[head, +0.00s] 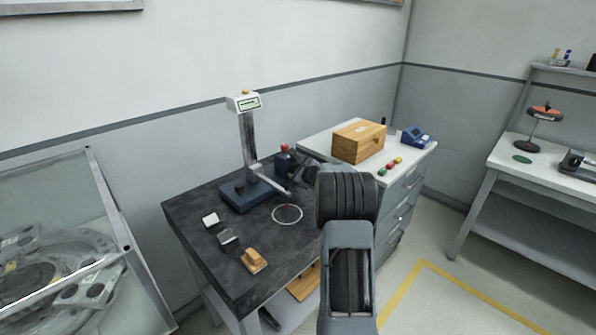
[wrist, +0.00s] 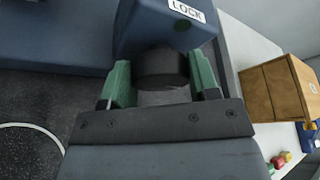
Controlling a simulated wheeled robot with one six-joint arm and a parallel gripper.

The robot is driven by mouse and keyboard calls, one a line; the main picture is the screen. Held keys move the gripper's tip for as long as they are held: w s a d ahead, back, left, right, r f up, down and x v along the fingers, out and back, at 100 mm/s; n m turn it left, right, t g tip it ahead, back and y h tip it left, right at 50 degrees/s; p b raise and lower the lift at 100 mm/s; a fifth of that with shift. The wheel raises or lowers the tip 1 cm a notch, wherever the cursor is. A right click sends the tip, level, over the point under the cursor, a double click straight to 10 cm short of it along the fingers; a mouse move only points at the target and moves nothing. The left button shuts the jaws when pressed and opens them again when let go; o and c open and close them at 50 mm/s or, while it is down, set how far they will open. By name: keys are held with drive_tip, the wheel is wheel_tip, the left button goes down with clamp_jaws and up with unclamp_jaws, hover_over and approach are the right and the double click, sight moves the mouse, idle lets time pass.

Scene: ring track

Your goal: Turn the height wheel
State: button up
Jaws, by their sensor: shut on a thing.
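The height gauge has a blue base (head: 233,200), a grey column (head: 248,140) and a display head (head: 243,102); it stands on the dark stone table. A blue block (head: 283,165) with a red knob on top stands to its right. In the wrist view the blue block (wrist: 150,28) carries a LOCK label and a green dot. A dark round wheel (wrist: 162,62) sticks out from it. My gripper (wrist: 160,82) has its green fingers on either side of this wheel, shut on it. In the head view my arm partly hides the gripper (head: 302,172).
The dark tabletop (head: 190,200) holds a white block (head: 211,220), a grey block (head: 229,237), a wooden piece (head: 254,260) and a white circle outline (head: 287,206). A wooden box (head: 358,142) and a blue device (head: 417,137) stand on the white cabinet to the right.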

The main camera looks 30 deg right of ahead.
drive_tip(key=shift+r, duration=0.1)
drive_tip(key=shift+r+m+y+p, duration=0.15)
drive_tip(key=shift+m+y+p, duration=0.15)
drive_tip(key=shift+p, duration=0.7)
drive_tip(key=m+y+p, duration=0.1)
drive_tip(key=m+p, duration=0.1)
drive_tip(key=p, duration=0.2)
drive_tip(key=shift+d+r+g, duration=0.1)
drive_tip(key=shift+d+g, duration=0.05)
drive_tip(key=shift+g, duration=0.25)
drive_tip(key=m+y+p, duration=0.1)
drive_tip(key=m+p, duration=0.1)
drive_tip(key=p, duration=0.1)
drive_tip(key=m+y+p, duration=0.1)
drive_tip(key=p, duration=0.1)
drive_tip(key=shift+d+f+m+y, duration=0.15)
drive_tip(key=shift+f+m+y, duration=0.1)
drive_tip(key=shift+m+y, duration=0.05)
drive_tip(key=o, duration=0.9)
